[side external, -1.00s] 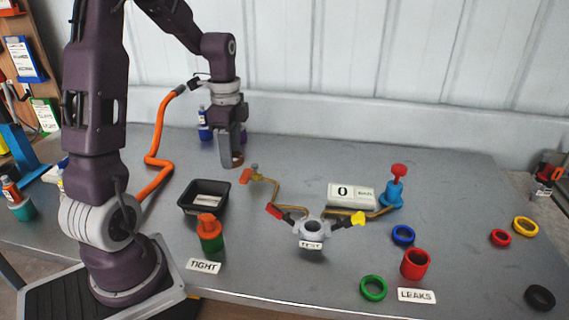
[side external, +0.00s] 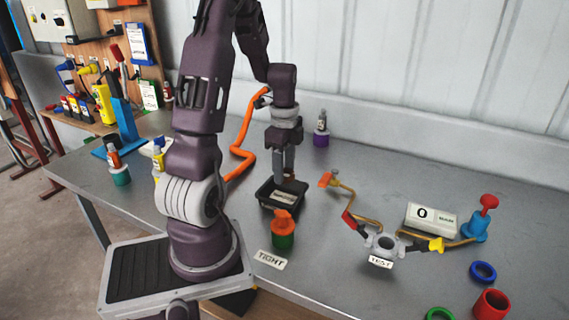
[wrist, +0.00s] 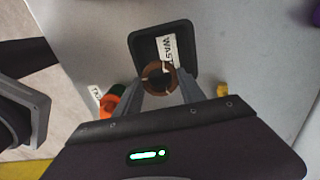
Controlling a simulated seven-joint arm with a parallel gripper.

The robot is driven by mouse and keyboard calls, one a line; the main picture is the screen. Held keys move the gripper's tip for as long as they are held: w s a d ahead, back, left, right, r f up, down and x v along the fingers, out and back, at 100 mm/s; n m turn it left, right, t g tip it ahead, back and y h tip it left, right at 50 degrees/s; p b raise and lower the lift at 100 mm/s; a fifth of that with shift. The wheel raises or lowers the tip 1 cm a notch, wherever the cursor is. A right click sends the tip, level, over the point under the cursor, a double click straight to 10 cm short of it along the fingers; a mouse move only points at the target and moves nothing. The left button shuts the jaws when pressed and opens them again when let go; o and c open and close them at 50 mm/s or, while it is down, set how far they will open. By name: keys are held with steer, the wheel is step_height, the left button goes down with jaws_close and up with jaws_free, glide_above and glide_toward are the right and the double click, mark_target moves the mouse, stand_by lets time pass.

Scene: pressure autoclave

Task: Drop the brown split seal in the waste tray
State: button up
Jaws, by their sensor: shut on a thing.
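The brown split seal (wrist: 149,70) is a small ring held between the fingertips of my gripper (wrist: 160,82) in the wrist view. A bit of it (side external: 291,177) shows at the fingertips in the side view. My gripper (side external: 284,178) points down, shut on the seal, over the black waste tray (side external: 268,207). In the wrist view the seal overlaps the tray (wrist: 139,47) near its edge closest to the gripper. The tray has a white label on its floor. The exact height of the seal above the tray is hard to tell.
A green cylinder with an orange top (side external: 283,232) stands close in front of the tray, by the TIGHT label (side external: 270,260). The TEST fitting (side external: 381,244) with its pipes is to the right. A purple-based bottle (side external: 321,134) stands behind.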

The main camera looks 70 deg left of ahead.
steer(key=o, duration=1.4)
step_height(320, 180, up, 7)
steer(key=shift+r, duration=0.1)
steer(key=d+r+n+t, duration=0.1)
steer(key=d+r+n, duration=0.15)
steer(key=d, duration=0.35)
steer(key=d+r+n+t+y, duration=0.1)
steer(key=d+r, duration=0.3)
steer(key=d, duration=0.3)
steer(key=d+r+n+t, duration=0.1)
steer(key=d+r+n, duration=0.15)
steer(key=d, duration=0.35)
steer(key=s+d+n+t, duration=0.1)
steer(key=s+d, duration=0.1)
steer(key=s+d+n, duration=0.1)
steer(key=s+d, duration=0.2)
steer(key=s+d+r+n+t+h, duration=0.1)
steer(key=s+d, duration=0.1)
steer(key=shift+s+d+t, duration=0.15)
steer(key=shift+s+t, duration=0.15)
